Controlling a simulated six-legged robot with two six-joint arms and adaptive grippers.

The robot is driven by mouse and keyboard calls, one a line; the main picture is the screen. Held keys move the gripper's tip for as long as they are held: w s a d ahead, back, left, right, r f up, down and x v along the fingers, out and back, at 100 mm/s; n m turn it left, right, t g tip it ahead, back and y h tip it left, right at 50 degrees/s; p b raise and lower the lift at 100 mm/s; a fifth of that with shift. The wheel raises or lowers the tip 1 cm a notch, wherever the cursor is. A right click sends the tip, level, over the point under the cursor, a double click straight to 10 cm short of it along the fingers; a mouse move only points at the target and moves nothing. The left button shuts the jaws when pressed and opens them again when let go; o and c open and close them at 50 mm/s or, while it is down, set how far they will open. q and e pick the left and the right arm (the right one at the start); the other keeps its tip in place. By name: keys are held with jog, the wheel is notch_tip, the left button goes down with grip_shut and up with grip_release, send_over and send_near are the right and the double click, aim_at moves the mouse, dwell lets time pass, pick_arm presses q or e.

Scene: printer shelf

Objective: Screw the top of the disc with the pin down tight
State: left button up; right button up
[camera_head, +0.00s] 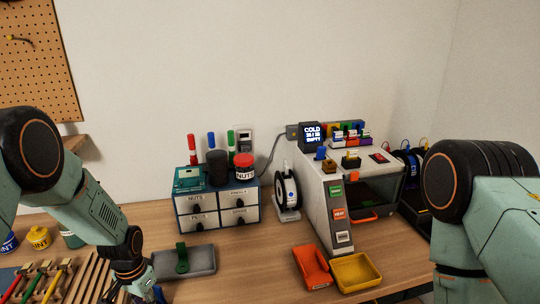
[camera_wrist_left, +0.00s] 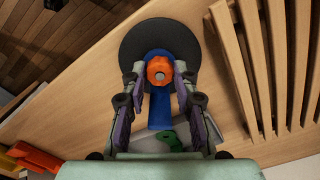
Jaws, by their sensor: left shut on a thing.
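In the left wrist view a round black disc (camera_wrist_left: 128,52) lies near the wooden table edge. A blue part (camera_wrist_left: 160,118) sits on it, with an orange lobed top (camera_wrist_left: 150,66) and a grey pin end (camera_wrist_left: 159,75) in its middle. My left gripper (camera_wrist_left: 160,76) has its fingers on both sides of the orange top, shut on it. In the head view my left gripper (camera_head: 140,291) is at the bottom edge, and the disc is hidden or out of frame. My right arm is at the right; its gripper is out of view.
A grey tray (camera_head: 205,263) with a green piece (camera_head: 182,258) is close by. Wooden slats (camera_head: 88,280) stand left of my gripper. A drawer box (camera_head: 218,208), a printer (camera_head: 322,211), an orange tray (camera_head: 310,268) and a yellow tray (camera_head: 355,273) are to the right.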

pick_arm(q)
jog(key=m+b, duration=0.2)
jog(key=m, duration=0.3)
jog(key=shift+f+m, duration=0.1)
jog(key=shift+m, duration=0.2)
jog(key=m+b, duration=0.1)
jog(key=m, duration=0.2)
jog(key=shift+b, duration=0.4)
jog(key=shift+m, duration=1.2)
jog(key=o, duration=0.6)
jog(key=shift+c, duration=0.2)
